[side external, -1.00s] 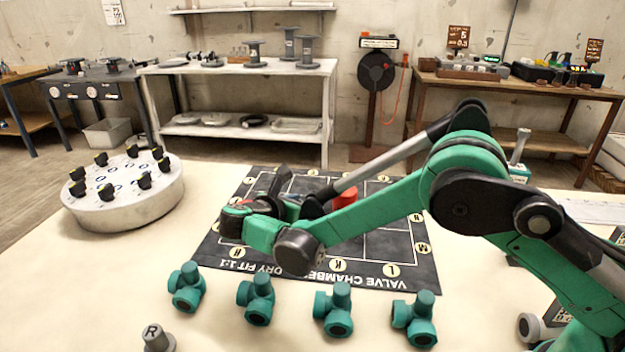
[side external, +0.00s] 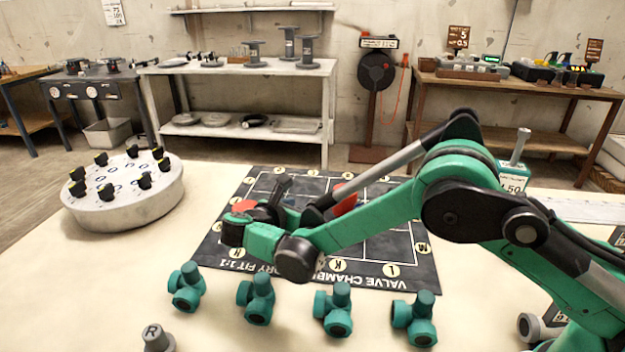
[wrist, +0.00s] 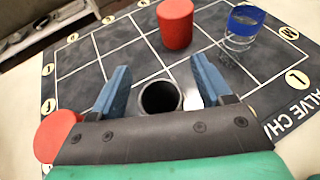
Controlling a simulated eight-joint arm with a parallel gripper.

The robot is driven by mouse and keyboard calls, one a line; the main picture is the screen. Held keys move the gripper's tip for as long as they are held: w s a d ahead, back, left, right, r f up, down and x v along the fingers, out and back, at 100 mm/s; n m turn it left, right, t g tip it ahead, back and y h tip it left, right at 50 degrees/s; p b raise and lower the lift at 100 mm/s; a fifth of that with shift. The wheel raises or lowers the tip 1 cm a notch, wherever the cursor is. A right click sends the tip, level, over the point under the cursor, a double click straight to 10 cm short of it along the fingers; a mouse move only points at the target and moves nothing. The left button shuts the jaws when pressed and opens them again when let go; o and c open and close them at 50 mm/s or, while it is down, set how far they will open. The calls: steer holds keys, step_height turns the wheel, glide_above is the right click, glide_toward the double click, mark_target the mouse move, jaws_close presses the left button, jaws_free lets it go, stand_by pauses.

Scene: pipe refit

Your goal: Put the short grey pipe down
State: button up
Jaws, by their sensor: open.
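The short grey pipe (wrist: 160,100) stands upright on the dark mat, seen in the wrist view from above with its open dark end up. My gripper (wrist: 160,65) is open, with one blue-grey finger on each side of the pipe and gaps between. In the side external view my gripper (side external: 277,192) is low over the mat, and I cannot make out the pipe there.
The gridded mat (side external: 375,270) carries a red cylinder (wrist: 176,25) beyond the pipe, another red piece (wrist: 55,135) at left and a blue-topped clear piece (wrist: 243,30) at right. Several green fittings (side external: 257,298) line the front. A round grey stand (side external: 125,205) is left.

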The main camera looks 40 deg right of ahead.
steer(key=v, duration=1.2)
steer(key=s+d+r+m+g+y, duration=0.1)
steer(key=s+d+r+m+y, duration=0.15)
steer(key=d+m, duration=0.2)
steer(key=s+d+r+m+y, duration=0.1)
steer(key=d+r+m+y, duration=0.1)
steer(key=d+m+y, duration=0.3)
steer(key=s+d+f+m+t+y, duration=0.1)
steer(key=s+d+m+t+y, duration=0.2)
steer(key=s+m, duration=0.7)
steer(key=d+m+y, duration=0.2)
steer(key=m, duration=0.1)
steer(key=shift+s+d, duration=0.2)
steer(key=shift+d, duration=0.05)
